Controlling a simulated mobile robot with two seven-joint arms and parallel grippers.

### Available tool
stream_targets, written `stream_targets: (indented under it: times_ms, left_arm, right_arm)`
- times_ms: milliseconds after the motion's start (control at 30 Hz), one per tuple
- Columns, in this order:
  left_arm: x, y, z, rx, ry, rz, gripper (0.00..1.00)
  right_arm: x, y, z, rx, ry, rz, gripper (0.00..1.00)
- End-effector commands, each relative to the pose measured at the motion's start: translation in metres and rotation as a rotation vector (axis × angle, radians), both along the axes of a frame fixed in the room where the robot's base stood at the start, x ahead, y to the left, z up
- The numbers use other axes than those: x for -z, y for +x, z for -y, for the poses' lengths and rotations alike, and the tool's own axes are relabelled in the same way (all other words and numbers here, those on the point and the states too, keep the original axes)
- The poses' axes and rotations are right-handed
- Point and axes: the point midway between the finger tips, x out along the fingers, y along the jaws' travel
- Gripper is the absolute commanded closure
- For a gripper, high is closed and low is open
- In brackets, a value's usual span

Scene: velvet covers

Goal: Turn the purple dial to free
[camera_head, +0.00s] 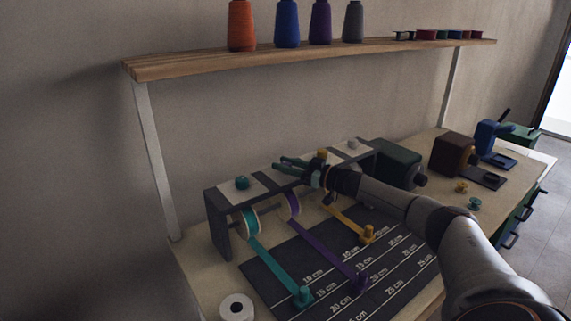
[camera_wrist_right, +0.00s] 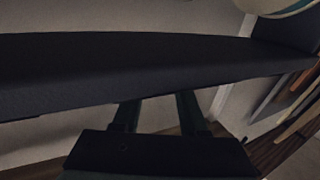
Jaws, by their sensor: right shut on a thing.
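The dark ribbon rack (camera_head: 217,215) stands on the bench with dials along its top. The teal dial (camera_head: 242,183) and the yellow dial (camera_head: 322,154) show. The purple dial's place lies between them, where my right gripper (camera_head: 283,167) is; its fingers are closed there and hide the dial. Its turn and markings cannot be read. The purple spool (camera_head: 290,206) hangs below, with its purple ribbon (camera_head: 325,257) running out over the mat. In the right wrist view the gripper's fingers (camera_wrist_right: 157,108) reach up to a dark bar. My left gripper is not in view.
The measuring mat (camera_head: 265,285) lies before the rack, with teal (camera_head: 303,296) and yellow (camera_head: 367,233) ribbon ends on it. A white roll (camera_head: 236,308) is at the front left. A wooden shelf (camera_head: 300,52) with thread cones is above. Machines stand at the right.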

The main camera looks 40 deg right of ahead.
Motion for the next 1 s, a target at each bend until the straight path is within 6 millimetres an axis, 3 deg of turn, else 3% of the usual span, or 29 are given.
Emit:
stream_targets:
  times_ms: [267, 300, 567, 1000]
  left_arm:
    - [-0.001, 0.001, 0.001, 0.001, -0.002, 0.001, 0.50]
    - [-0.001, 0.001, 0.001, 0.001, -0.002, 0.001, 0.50]
    - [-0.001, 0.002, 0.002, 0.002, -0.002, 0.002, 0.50]
    - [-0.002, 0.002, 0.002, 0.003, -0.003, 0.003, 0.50]
  right_arm:
    - [-0.001, 0.000, 0.000, -0.002, 0.001, 0.000, 1.00]
    - [-0.001, 0.000, 0.000, -0.002, 0.001, 0.000, 0.57]
    - [0.000, 0.000, 0.000, -0.002, 0.001, -0.001, 0.28]
    - [0.002, -0.011, 0.004, -0.001, 0.001, -0.004, 0.28]
